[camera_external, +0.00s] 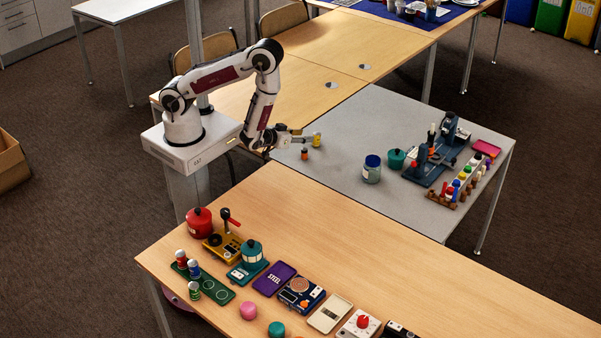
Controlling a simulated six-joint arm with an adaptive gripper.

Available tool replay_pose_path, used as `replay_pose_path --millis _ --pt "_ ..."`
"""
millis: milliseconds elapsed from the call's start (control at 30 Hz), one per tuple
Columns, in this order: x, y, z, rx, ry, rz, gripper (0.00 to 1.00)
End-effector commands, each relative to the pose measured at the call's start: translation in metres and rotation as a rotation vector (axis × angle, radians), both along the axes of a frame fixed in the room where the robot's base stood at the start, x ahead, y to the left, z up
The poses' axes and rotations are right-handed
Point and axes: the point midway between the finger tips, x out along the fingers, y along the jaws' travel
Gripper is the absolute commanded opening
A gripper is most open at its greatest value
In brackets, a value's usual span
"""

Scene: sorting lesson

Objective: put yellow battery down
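My gripper (310,138) reaches out low over the left part of the grey table (345,195). A small yellow battery (317,139) stands upright at its fingertips, and the fingers appear closed around it. I cannot tell whether the battery's bottom touches the table. A smaller orange-brown battery-like piece (304,154) stands just in front of the gripper, apart from the yellow one.
A blue-rimmed tin (372,169) and a teal pot (396,159) stand to the right. Beyond them are a dark blue device (440,150) and a wooden rack (461,188) of coloured pieces. The grey table's middle is clear. The front wooden table (345,240) holds several devices.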

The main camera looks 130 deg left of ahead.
Motion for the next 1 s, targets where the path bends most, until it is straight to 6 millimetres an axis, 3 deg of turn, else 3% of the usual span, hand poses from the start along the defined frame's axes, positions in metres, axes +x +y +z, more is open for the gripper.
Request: replay_pose_path --millis 400,1000 --pt "-0.004 -0.032 0.013 0.0 0.0 -0.002 0.38" --pt "-0.006 -0.037 0.016 0.0 0.0 0.0 0.38"
